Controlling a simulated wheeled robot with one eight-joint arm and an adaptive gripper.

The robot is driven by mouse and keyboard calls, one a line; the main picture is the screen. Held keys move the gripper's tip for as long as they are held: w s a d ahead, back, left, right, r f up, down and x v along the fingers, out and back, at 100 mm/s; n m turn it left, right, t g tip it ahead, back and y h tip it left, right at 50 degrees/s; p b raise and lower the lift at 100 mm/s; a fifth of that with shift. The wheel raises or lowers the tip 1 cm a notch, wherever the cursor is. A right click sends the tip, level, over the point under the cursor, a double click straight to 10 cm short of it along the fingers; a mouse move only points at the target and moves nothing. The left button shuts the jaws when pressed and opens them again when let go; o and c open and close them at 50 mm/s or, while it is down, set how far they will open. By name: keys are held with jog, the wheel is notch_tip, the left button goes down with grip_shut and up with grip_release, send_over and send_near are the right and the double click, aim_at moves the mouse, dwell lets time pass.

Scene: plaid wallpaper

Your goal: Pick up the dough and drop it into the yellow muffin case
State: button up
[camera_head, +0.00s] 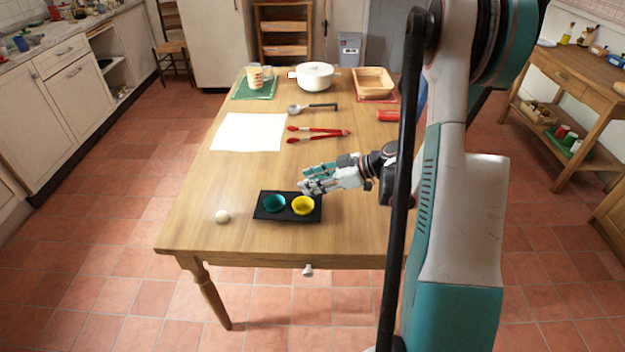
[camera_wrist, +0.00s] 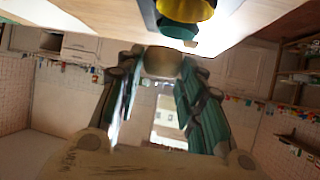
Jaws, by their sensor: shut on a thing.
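My gripper (camera_head: 305,179) is above the table, just behind and above the yellow muffin case (camera_head: 303,206). In the wrist view its fingers (camera_wrist: 162,66) close on a rounded beige lump of dough (camera_wrist: 162,60). The fingers hide this lump in the head view. The yellow case stands at the right of a black tray (camera_head: 288,218), with a teal case (camera_head: 274,203) at its left. Both cases show at the top of the wrist view, yellow (camera_wrist: 187,8) and teal (camera_wrist: 178,30). Another pale ball, apparently dough (camera_head: 222,216), lies on the table left of the tray.
Behind are red tongs (camera_head: 318,134), a white sheet (camera_head: 248,132), a scoop (camera_head: 313,107), a white pot (camera_head: 314,78), a wooden box (camera_head: 373,84) and a measuring cup (camera_head: 255,77).

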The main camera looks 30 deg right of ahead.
jog(key=o, duration=1.1)
jog(key=v, duration=1.2)
